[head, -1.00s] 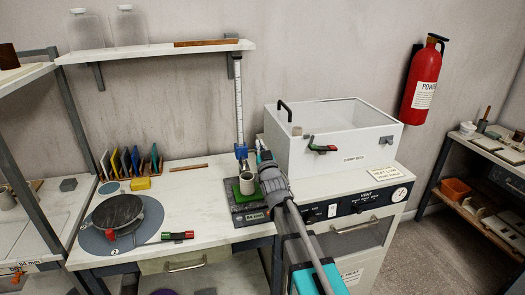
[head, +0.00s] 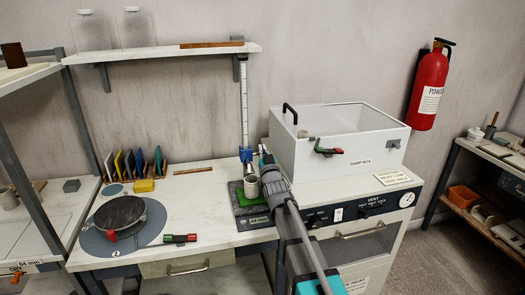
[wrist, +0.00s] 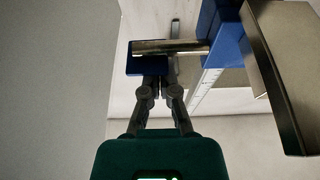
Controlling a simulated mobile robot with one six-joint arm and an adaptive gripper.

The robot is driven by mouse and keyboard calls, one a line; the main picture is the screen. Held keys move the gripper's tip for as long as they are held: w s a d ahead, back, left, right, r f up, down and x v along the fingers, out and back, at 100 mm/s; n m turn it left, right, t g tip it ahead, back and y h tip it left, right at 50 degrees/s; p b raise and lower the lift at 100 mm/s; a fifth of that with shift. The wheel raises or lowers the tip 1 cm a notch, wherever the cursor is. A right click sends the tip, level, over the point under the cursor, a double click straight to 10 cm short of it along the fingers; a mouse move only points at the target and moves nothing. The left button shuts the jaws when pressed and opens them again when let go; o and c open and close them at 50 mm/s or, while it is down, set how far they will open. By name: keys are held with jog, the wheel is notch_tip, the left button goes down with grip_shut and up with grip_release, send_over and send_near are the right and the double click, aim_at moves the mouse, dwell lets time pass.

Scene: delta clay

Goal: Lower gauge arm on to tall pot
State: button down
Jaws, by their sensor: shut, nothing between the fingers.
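The gauge is a white ruled post (head: 244,100) at the back of the bench, with a blue slider (head: 246,155) low on it. The pale pot (head: 251,186) stands upright beneath the slider, on a green pad on a scale. The wrist view shows the gauge's blue block (wrist: 224,42), a metal rod (wrist: 165,47) and a blue end plate (wrist: 147,62). My gripper (wrist: 155,84) is shut and empty, its tips at the plate's edge; I cannot tell whether they touch. In the head view my own arm hides part of the pot's right side.
The white damp box (head: 345,150) stands close to the right of the gauge. A shelf (head: 150,54) with glass jars overhangs the back. A dark disc on a wheel (head: 156,222) and a red-green object (head: 180,239) lie to the left.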

jog(key=shift+f, duration=0.2)
dwell(0.3)
jog(key=shift+f+b, duration=0.9)
jog(key=shift+b, duration=0.15)
jog(key=shift+r, duration=0.15)
notch_tip(320, 180, up, 4)
jog(key=p, duration=0.4)
jog(key=shift+r, duration=0.1)
jog(key=b+v, duration=0.3)
jog(key=v, duration=0.7)
jog(key=shift+s, duration=0.1)
